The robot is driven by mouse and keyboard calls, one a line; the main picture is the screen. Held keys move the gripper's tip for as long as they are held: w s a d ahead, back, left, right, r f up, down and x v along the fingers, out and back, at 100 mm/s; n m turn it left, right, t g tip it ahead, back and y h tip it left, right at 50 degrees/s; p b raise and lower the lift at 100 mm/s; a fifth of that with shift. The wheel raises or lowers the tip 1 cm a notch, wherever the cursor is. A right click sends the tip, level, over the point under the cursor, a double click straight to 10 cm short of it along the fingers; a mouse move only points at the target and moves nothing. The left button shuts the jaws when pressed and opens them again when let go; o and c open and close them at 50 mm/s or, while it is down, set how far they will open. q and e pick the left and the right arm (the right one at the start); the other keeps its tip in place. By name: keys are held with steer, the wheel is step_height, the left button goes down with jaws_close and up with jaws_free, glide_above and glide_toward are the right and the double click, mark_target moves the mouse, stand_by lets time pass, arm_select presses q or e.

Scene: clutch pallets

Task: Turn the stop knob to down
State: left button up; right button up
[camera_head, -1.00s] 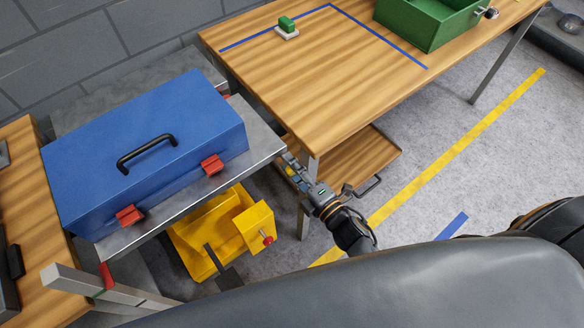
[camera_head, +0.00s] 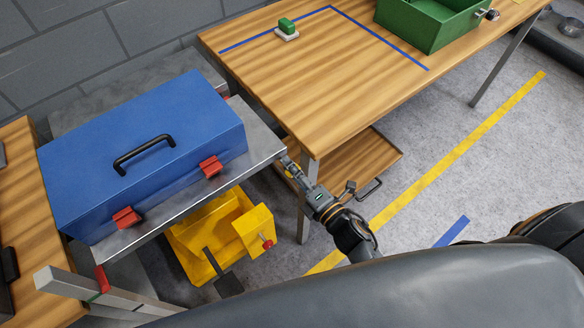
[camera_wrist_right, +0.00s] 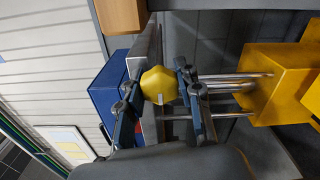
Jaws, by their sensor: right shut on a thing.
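A yellow faceted knob (camera_wrist_right: 158,80) with a small white mark sits between the fingers of my right gripper (camera_wrist_right: 154,88) in the right wrist view. I take it to be the stop knob. The right gripper is shut on it, with a finger at either side. Which way the knob points cannot be told. My left gripper is not in view.
A blue toolbox (camera_head: 110,170) with red latches stands on the platform. A yellow block-like unit (camera_head: 205,235) is below it. A wooden bench (camera_head: 300,85) with a green button (camera_head: 287,25) and green box (camera_head: 425,25) is behind.

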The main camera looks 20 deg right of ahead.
steer(key=o, duration=1.2)
steer(key=shift+s, duration=0.1)
steer(key=v, duration=1.1)
steer(key=shift+s+d, duration=0.15)
steer(key=shift+s, duration=0.25)
steer(key=s+d+f+m+g+h, duration=0.1)
steer(key=s+f+m+g+h, duration=0.15)
steer(key=f+m, duration=0.7)
steer(key=s+d+f+m+g+h, duration=0.2)
steer(key=s+f+m+g, duration=0.15)
steer(key=f, duration=1.25)
steer(key=s+d+f+m+g+h, duration=0.1)
steer(key=s+f+m+g, duration=0.3)
steer(key=s+f, duration=0.4)
steer(key=s+d+f+m+g, duration=0.2)
steer(key=s+f+m+g, duration=0.3)
steer(key=s+f, duration=0.3)
steer(key=s+g, duration=0.1)
steer(key=s, duration=0.3)
steer(key=shift+s+d+f+h, duration=0.2)
steer(key=shift+s+f+h, duration=0.1)
steer(key=shift+h, duration=0.05)
